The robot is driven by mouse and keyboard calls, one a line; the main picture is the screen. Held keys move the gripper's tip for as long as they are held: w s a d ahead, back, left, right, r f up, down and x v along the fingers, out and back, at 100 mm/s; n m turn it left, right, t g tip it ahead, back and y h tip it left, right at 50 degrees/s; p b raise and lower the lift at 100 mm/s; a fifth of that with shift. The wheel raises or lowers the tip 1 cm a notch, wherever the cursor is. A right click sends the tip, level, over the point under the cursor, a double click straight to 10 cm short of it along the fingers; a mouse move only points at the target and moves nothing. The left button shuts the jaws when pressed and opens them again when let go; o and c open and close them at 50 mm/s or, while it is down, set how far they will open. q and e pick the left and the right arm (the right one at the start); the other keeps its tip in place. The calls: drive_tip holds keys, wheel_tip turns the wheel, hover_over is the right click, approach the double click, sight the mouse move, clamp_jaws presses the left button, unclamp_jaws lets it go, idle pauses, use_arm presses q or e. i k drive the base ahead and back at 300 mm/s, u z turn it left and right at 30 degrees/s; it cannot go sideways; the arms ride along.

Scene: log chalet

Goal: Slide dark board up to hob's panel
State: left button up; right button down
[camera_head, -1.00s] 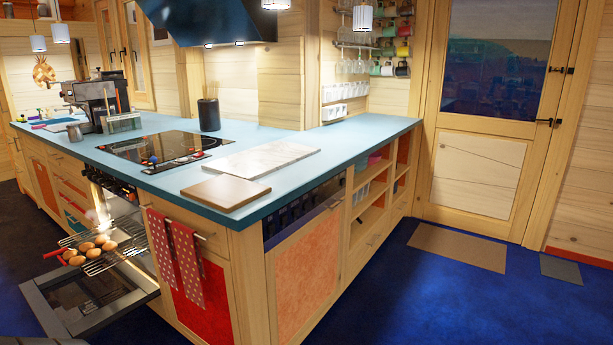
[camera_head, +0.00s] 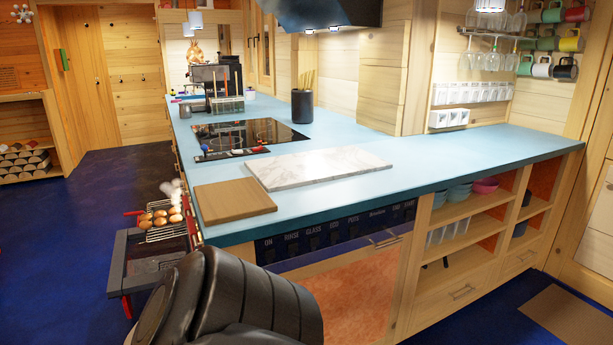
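The dark board (camera_head: 233,200), a flat brown wooden rectangle, lies on the blue counter near its front left corner. The hob (camera_head: 250,133) is a black glass plate farther back, with its control panel (camera_head: 238,153) and small coloured knobs along the near edge. A strip of bare counter lies between board and panel. A pale marble slab (camera_head: 318,165) lies just right of the board, very close to it; I cannot tell if they touch. A black arm link of mine fills the bottom middle. Neither gripper shows.
The open oven door (camera_head: 150,262) juts out low at the left, with a rack of buns (camera_head: 160,215) above it. A utensil pot (camera_head: 302,106) and coffee machine (camera_head: 215,85) stand behind. The counter (camera_head: 440,170) right of the marble is clear.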

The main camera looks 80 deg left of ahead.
sight(220, 202)
drive_tip(key=i, duration=1.45)
drive_tip(key=u, duration=4.35)
